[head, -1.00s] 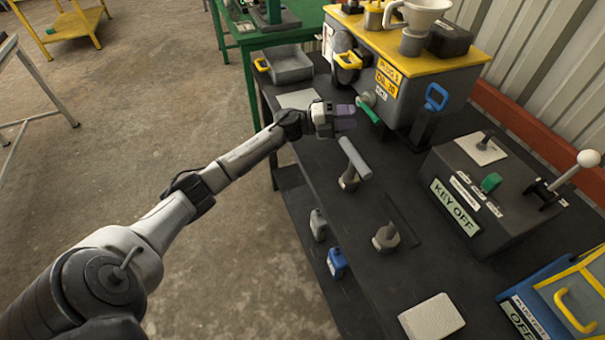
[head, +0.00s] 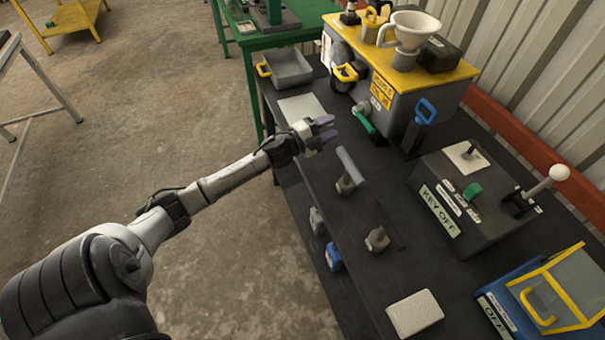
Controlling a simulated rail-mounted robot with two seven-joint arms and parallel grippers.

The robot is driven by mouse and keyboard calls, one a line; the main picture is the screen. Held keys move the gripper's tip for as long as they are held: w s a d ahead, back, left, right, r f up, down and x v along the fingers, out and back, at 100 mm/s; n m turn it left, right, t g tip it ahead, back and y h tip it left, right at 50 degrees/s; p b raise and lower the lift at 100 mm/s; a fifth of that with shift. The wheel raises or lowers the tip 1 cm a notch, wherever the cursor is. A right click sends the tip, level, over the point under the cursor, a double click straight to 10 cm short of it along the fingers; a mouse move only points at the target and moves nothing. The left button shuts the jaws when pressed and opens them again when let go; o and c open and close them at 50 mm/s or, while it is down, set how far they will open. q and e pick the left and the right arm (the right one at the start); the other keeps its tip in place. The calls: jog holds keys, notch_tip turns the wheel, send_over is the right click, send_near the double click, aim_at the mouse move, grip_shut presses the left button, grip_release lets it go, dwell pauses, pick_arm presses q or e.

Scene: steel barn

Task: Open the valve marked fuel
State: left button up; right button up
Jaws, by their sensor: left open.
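A green lever handle (head: 364,119) sticks out low from the front of the grey machine box with the yellow top (head: 445,75). It looks like the valve, but the small white label beside it is too small to read. My left gripper (head: 328,128) is open and empty. It hovers over the bench just left of the green handle, with its fingers pointing toward it and a gap between them. My right gripper is out of view.
Near my left gripper, a grey T-shaped handle (head: 346,165) stands up from the black bench (head: 350,228). A blue-handled lever (head: 425,112) stands right of the green one. A KEY OFF control box (head: 470,200) is farther right. A grey tray (head: 290,68) sits at the back left.

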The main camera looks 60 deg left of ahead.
pick_arm(q)
jog(key=s+d+r+n+g+y+p, duration=0.2)
jog(key=s+d+n+g+p, duration=0.3)
jog(key=s+p, duration=0.4)
jog(key=s+d+r+n+g+y+p, duration=0.3)
jog(key=s+d+n+g+p, duration=0.2)
jog(key=s+d+p, duration=0.5)
jog(key=shift+s+d+r+n+g+y+p, duration=0.15)
jog(key=shift+s+r+n+g+y+p, duration=0.2)
jog(key=shift+n+p, duration=0.85)
jog(key=shift+w+f, duration=0.1)
jog(key=shift+w, duration=0.05)
jog(key=shift+f, duration=0.1)
